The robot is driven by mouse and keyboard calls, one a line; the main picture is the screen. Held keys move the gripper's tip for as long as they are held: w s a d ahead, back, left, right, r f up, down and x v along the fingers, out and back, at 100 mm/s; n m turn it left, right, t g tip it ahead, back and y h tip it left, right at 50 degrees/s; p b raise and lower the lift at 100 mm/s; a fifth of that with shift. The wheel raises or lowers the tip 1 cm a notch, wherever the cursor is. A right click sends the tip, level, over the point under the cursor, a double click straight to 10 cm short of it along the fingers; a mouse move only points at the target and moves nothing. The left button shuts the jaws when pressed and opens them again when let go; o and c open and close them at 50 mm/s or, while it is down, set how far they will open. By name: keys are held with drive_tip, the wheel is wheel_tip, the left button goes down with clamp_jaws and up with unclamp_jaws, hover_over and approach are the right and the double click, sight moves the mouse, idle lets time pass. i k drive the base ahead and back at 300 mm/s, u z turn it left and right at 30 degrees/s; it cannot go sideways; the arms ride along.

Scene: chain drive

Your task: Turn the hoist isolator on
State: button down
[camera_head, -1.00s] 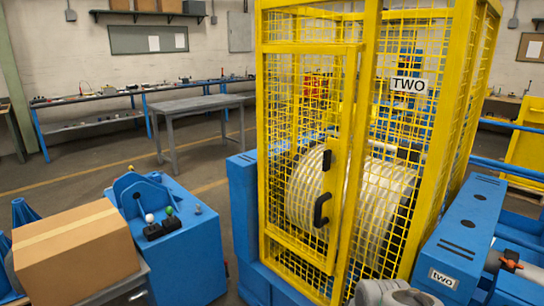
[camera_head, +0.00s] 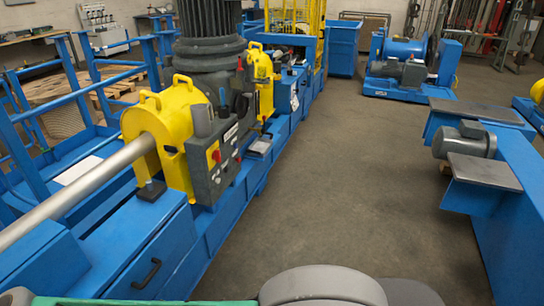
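I cannot make out with certainty which thing is the hoist isolator. In the head view, a dark grey control box (camera_head: 212,168) with a red button (camera_head: 216,156) on a small yellow plate is mounted on the near side of the blue machine, beside a yellow guard. Its lettering is too small to read. My gripper is not in view. Only a grey rounded part of my own arm (camera_head: 322,286) shows at the bottom edge.
A long blue machine frame (camera_head: 225,215) runs along the left, with a silver shaft (camera_head: 85,190), yellow guards (camera_head: 180,125) and a large dark motor (camera_head: 212,50). A blue stand (camera_head: 515,190) with a grey motor (camera_head: 465,140) is on the right. The floor (camera_head: 340,170) between is clear.

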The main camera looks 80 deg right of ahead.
sight(216, 155)
drive_tip(key=z, duration=3.85)
drive_tip(key=i, duration=2.35)
drive_tip(key=u, duration=3.9)
